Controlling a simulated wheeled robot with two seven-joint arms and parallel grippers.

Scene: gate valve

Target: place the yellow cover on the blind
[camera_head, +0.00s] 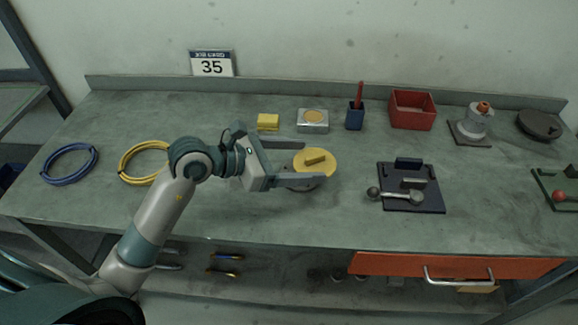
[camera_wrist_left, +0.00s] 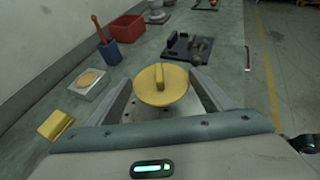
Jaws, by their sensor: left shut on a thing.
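The yellow cover (camera_head: 316,161) is a round disc with a raised bar across its top. My left gripper (camera_head: 315,163) is shut on the cover, with one finger at each side of its rim. The cover also shows between the fingers in the left wrist view (camera_wrist_left: 161,85). A grey disc, apparently the blind (camera_head: 301,185), lies below and partly hidden by the cover and the lower finger. I cannot tell whether cover and disc touch. My right gripper is not in view.
Behind stand a yellow block (camera_head: 268,121), a metal box (camera_head: 313,121), a blue holder (camera_head: 355,116) and a red bin (camera_head: 412,110). A dark plate with fittings (camera_head: 411,200) lies right. Blue (camera_head: 70,164) and yellow (camera_head: 135,170) coils lie left.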

